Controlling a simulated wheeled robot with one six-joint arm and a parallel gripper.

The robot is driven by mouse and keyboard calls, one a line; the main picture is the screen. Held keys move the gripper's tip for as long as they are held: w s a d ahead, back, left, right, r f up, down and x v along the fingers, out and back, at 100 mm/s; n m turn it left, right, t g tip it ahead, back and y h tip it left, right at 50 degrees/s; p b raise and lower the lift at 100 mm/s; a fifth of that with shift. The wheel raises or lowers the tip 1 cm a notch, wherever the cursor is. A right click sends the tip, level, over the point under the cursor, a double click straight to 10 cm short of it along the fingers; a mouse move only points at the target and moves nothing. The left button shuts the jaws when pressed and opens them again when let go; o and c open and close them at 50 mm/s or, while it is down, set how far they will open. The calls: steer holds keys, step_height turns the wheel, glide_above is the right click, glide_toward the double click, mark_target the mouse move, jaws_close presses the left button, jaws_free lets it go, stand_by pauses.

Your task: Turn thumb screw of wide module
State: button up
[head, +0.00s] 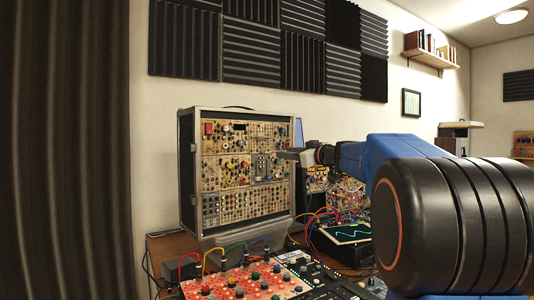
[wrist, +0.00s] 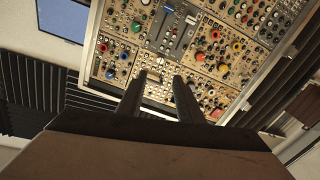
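A modular synth case (head: 184,160) stands upright on the table, filled with rows of beige modules with coloured knobs. The fingertips overlap the beige module panels (wrist: 150,62) in the picture. Whether they touch the panel I cannot tell. I cannot single out the wide module or its thumb screw among the many small knobs.
A red panel (head: 225,291) with knobs and patch cables lies in front of the case. A dark box with a lit screen (head: 347,233) and a cable-filled module rack (head: 346,195) stand to the right. Foam panels (head: 251,49) cover the wall behind.

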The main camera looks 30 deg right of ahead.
mark_target(264, 151)
steer(key=w, duration=0.4)
steer(key=w+a, duration=0.1)
steer(key=w, duration=0.3)
steer(key=w+a, duration=0.1)
steer(key=w, duration=0.3)
steer(key=shift+a, duration=0.1)
steer(key=shift+c, duration=0.6)
jaws_close()
